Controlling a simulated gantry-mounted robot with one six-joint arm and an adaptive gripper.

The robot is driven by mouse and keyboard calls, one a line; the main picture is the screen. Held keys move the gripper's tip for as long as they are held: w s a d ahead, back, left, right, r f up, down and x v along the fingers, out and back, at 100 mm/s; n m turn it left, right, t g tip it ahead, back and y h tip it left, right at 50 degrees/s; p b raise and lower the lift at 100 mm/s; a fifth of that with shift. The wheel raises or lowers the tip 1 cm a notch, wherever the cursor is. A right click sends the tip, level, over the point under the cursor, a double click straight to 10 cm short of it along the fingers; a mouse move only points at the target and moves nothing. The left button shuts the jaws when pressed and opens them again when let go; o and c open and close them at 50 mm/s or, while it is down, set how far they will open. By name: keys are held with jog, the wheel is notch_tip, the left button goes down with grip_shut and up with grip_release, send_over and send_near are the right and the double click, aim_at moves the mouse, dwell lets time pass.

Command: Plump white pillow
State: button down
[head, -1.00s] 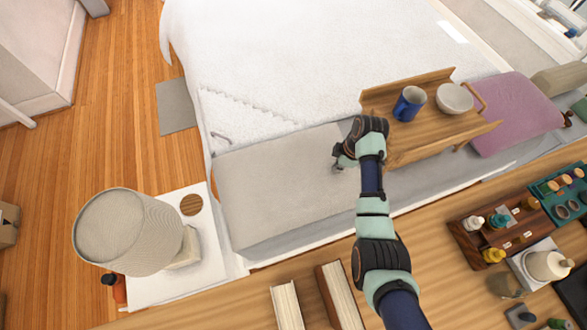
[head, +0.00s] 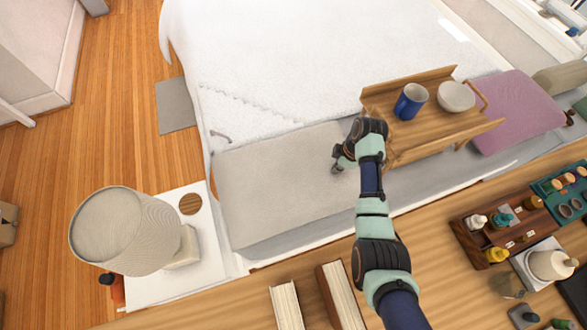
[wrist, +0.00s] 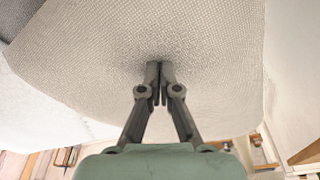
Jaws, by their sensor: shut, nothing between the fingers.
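The white pillow (head: 270,185) lies flat along the head of the bed in the head view, with its right end behind my arm. My gripper (head: 338,168) is at the pillow's right part. In the wrist view the pillow's woven surface (wrist: 200,40) fills much of the picture. There my gripper (wrist: 158,68) is shut with its fingertips together, at or very near the cloth. I cannot tell whether the tips press into it. Nothing shows between the fingers.
A wooden bed tray (head: 440,130) with a blue mug (head: 410,101) and a white bowl (head: 456,97) stands just right of my gripper. A purple pillow (head: 515,112) lies beyond it. A lamp (head: 125,230) stands at the left. Books (head: 340,295) stand on the near shelf.

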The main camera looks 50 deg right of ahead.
jog(key=shift+w+a+p+v, duration=0.1)
jog(key=shift+w+p+v, duration=0.05)
jog(key=shift+p+v, duration=0.8)
jog(key=shift+w+a+p+v, duration=0.1)
jog(key=shift+w+p+v, duration=0.1)
jog(key=shift+p+v, duration=0.75)
jog(key=shift+f+b, duration=0.15)
jog(key=shift+b, duration=0.15)
jog(key=shift+s+b+x, duration=0.15)
jog(key=shift+b+x, duration=0.55)
jog(key=shift+x, duration=0.25)
jog(key=shift+s+b+x, duration=0.15)
jog(key=shift+b+x, duration=0.5)
jog(key=shift+x, duration=0.25)
jog(key=shift+d, duration=0.2)
jog(key=p+v, duration=0.2)
jog(key=p, duration=0.1)
jog(key=p+v, duration=0.1)
jog(key=v, duration=0.1)
jog(key=shift+w+a, duration=0.15)
jog(key=shift+w, duration=0.15)
jog(key=shift+f, duration=0.2)
